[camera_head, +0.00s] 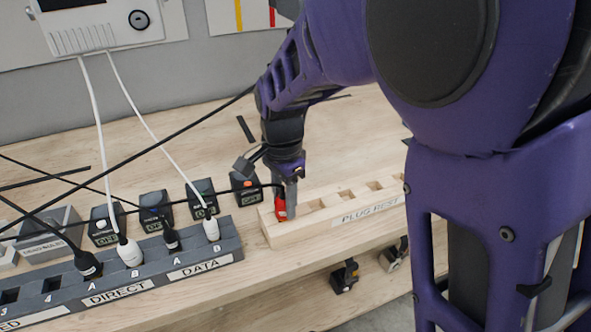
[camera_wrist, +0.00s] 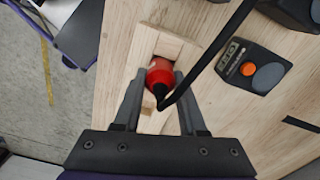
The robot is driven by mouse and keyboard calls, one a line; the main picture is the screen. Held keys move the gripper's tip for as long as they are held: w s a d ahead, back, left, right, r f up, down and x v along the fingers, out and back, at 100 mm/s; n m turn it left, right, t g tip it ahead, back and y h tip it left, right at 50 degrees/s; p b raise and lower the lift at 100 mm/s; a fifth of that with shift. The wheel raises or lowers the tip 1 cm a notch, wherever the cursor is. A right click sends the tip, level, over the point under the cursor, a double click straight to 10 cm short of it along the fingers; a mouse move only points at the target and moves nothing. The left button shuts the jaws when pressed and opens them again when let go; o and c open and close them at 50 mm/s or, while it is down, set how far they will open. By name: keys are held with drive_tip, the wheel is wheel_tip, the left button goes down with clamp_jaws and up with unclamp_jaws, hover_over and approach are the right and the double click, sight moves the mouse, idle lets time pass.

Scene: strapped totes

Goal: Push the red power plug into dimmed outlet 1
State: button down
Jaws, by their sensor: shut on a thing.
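The red power plug (camera_head: 281,210) is upright at the left end of the wooden plug rest (camera_head: 335,222). A black cord leaves its top; the plug also shows in the wrist view (camera_wrist: 160,75). My gripper (camera_head: 290,192) points down and is shut on the plug, one finger on each side in the wrist view (camera_wrist: 157,92). I cannot tell whether the plug's lower end is still in a slot. The dark outlet strip (camera_head: 225,236) lies to the left. Openings marked 3 and 4 show beside a cut-off label ending in "ED"; outlet 1 is out of view.
Plugs with cords, including a white one (camera_head: 130,252), stand in the DIRECT and DATA outlets. Several switch boxes (camera_head: 245,187) sit behind the strip. Black and white cords cross above the left side.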

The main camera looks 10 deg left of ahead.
sight(284, 197)
drive_tip(key=shift+r, duration=0.1)
drive_tip(key=shift+r+p, duration=2.25)
drive_tip(key=shift+r, duration=0.2)
drive_tip(key=shift+d+f, duration=0.1)
